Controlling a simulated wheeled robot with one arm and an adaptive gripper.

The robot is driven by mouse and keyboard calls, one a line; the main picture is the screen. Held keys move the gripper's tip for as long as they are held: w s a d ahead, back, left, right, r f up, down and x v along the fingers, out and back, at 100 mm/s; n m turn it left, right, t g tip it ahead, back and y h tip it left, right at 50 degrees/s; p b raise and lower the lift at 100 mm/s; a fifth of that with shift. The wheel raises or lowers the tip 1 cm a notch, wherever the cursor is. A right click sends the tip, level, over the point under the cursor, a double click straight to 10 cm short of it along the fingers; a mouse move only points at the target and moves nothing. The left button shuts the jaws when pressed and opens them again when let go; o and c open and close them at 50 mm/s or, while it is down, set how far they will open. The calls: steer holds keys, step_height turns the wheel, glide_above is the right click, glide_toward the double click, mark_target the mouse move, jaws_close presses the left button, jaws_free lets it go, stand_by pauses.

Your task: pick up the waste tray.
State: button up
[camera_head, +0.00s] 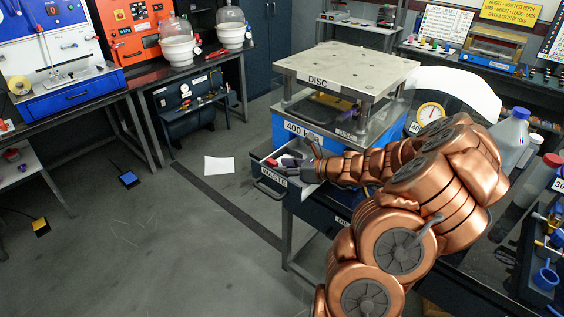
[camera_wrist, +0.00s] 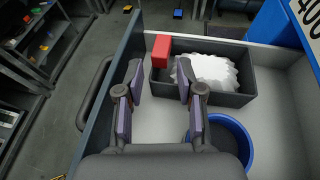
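The waste tray appears to be the dark grey open box (camera_wrist: 235,99) in the wrist view, lying inside a pulled-out drawer. It holds crumpled white material (camera_wrist: 212,72), and a red block (camera_wrist: 162,50) is at its left end. My gripper (camera_wrist: 159,75) is open and empty, its two fingers apart with purple pads, pointing towards the tray's near left part. The fingers appear short of its near wall; contact cannot be told. In the head view my gripper (camera_head: 297,163) is over the drawer marked WASTE (camera_head: 272,175) and hides much of its inside.
A blue-rimmed round container (camera_wrist: 246,139) stands in the drawer just nearer than the tray. The drawer's front wall (camera_wrist: 118,72) is close on the left. A press with a DISC plate (camera_head: 345,72) stands above and behind the drawer. The floor to the left is mostly clear.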

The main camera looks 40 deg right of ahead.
steer(key=shift+x, duration=0.95)
jaws_close()
